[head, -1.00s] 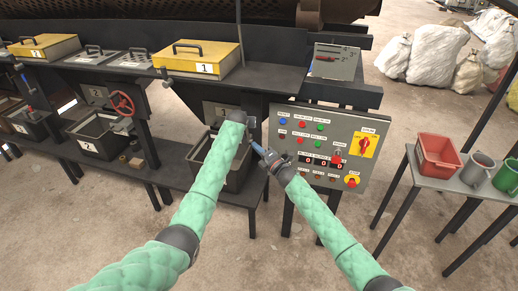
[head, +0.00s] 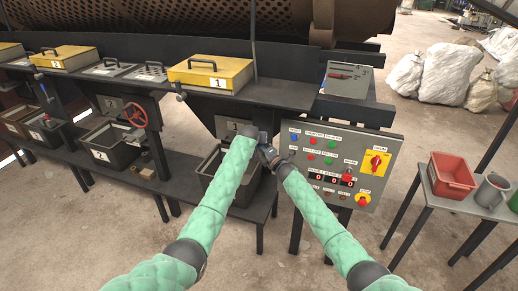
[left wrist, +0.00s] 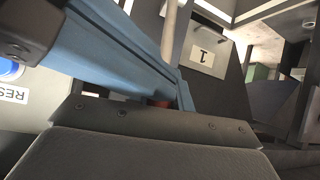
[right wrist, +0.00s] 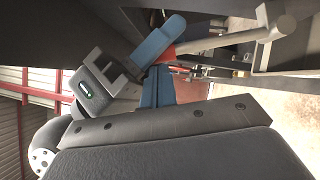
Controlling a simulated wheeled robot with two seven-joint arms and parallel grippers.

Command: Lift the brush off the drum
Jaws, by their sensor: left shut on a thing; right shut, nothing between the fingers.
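The perforated brown drum (head: 180,18) runs along the top of the head view. I cannot make out a brush on it. A thin upright rod (head: 253,45) comes down in front of the machine towards my left gripper (head: 261,136). In the right wrist view the grey rod (right wrist: 235,42) ends in a red grip (right wrist: 168,54) at my left gripper's blue fingers. My left gripper is shut on this red grip, which also peeks out in the left wrist view (left wrist: 158,102). My right gripper (head: 264,151) is shut and empty, close beside and below the left one.
A control panel (head: 325,145) stands just right of my grippers. Yellow lidded box 1 (head: 235,72) sits on the shelf above, with a dark bin (head: 207,165) below at left. A side table (head: 445,200) holds a red tub (head: 452,168).

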